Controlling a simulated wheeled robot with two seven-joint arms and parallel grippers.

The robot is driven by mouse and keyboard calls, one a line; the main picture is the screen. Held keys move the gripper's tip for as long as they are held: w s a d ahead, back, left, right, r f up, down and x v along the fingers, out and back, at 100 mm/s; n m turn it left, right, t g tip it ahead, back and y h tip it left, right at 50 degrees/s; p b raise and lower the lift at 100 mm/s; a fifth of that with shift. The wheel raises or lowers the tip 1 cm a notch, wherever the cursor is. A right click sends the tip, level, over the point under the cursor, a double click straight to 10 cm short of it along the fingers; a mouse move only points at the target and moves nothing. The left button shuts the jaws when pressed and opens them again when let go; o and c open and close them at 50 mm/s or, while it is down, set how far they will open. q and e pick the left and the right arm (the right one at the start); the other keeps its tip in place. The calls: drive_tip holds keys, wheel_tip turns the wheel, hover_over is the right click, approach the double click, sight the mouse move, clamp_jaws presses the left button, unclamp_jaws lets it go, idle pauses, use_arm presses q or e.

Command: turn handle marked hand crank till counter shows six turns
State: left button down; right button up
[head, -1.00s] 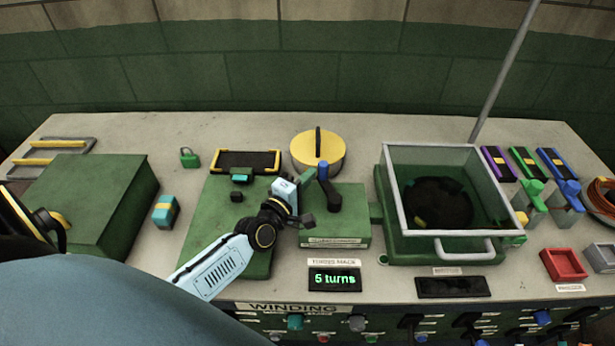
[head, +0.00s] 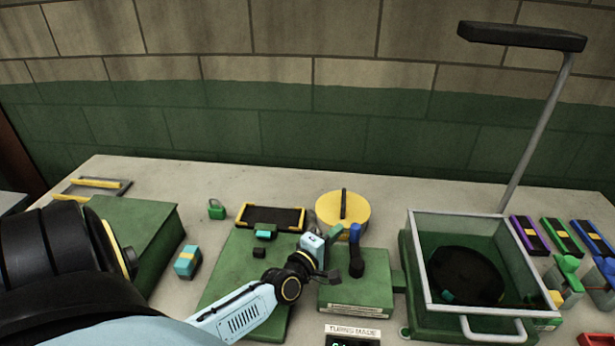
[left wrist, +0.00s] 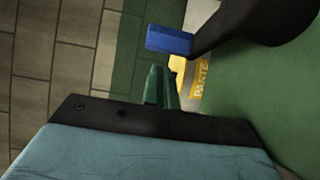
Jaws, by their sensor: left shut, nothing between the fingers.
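The hand crank is a black arm (head: 356,262) with a blue knob (head: 356,232), on a green box (head: 352,293). The knob is at the far end of the arm. My left gripper (head: 336,232) is shut and empty, just left of the knob. In the left wrist view its green fingertips (left wrist: 161,86) are together, and the blue knob (left wrist: 168,40) shows apart from them, beside the black crank arm (left wrist: 240,18). The counter (head: 350,341) is cut off by the bottom edge, so its number cannot be read. My right gripper is not in view.
A round yellow-lidded pot (head: 343,212) stands just behind the crank. A clear-walled tank (head: 418,285) is to the right, with a lamp post (head: 538,130) behind it. A yellow-framed tray (head: 271,216) and a green padlock (head: 216,210) lie to the left.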

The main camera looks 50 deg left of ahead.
use_arm(q)
drive_tip(key=s+a, duration=0.1)
drive_tip(key=s, duration=0.3)
drive_tip(key=s+a+b, duration=0.1)
drive_tip(key=s, duration=0.2)
drive_tip(key=s+a, duration=0.2)
drive_tip(key=s, duration=0.2)
drive_tip(key=shift+s, duration=0.3)
drive_tip(key=shift+s+a+r+m+h, duration=0.1)
drive_tip(key=shift+s+a+m+h, duration=0.05)
drive_tip(key=shift+m+h, duration=0.65)
drive_tip(key=h, duration=0.1)
drive_tip(key=m+h, duration=0.1)
drive_tip(key=shift+s+h, duration=0.25)
drive_tip(key=shift+h, duration=0.15)
drive_tip(key=w+d, duration=0.1)
drive_tip(key=w, duration=0.3)
drive_tip(key=w+d, duration=0.2)
drive_tip(key=w, duration=0.1)
drive_tip(key=w+d, duration=0.1)
drive_tip(key=w, duration=0.3)
drive_tip(key=shift+w+d, duration=0.15)
drive_tip(key=shift+w, duration=0.2)
drive_tip(key=shift+w+d, duration=0.25)
drive_tip(key=shift+d, duration=0.15)
